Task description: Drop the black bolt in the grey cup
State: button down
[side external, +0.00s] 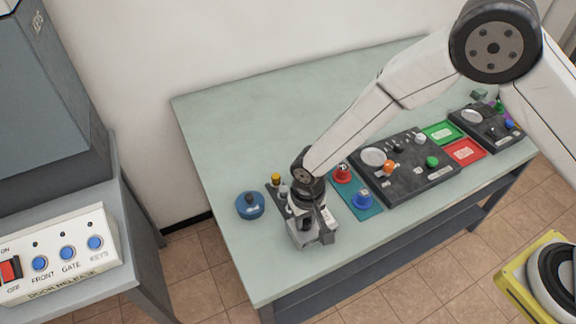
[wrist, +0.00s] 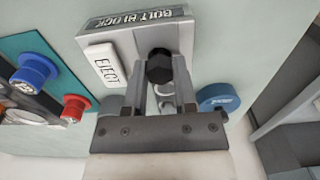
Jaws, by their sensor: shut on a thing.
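The black bolt (wrist: 160,68) shows its dark hexagonal head in the wrist view, at the front of the grey bolt block (wrist: 140,38). My gripper (wrist: 160,85) has one finger on each side of the bolt and is shut on it. Whether the bolt is still seated in the block I cannot tell. In the side view my gripper (side external: 312,212) points down at the bolt block (side external: 314,238) near the table's front left, hiding the bolt. A grey rounded thing (wrist: 112,104) shows partly behind the gripper in the wrist view; I cannot tell whether it is the grey cup.
A blue round container (side external: 250,205) stands left of the gripper. A teal mat (side external: 372,212) with a red and a blue knob lies to the right. Black control panels (side external: 420,180) and green and red trays lie farther right. The table's back left (side external: 240,120) is clear.

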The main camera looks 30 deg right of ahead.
aim_at(305, 220)
jog(key=shift+r, duration=2.25)
jog(key=shift+w+d+r, duration=0.1)
jog(key=shift+w+d, duration=0.15)
jog(key=shift+w, duration=0.25)
jog(key=w+d+r, duration=0.2)
jog(key=w+d, duration=0.7)
jog(key=w, duration=0.3)
jog(key=shift+w+d+r, duration=0.25)
jog(key=shift+r, duration=0.1)
jog(key=shift+f, duration=0.2)
jog(key=shift+f, duration=1.85)
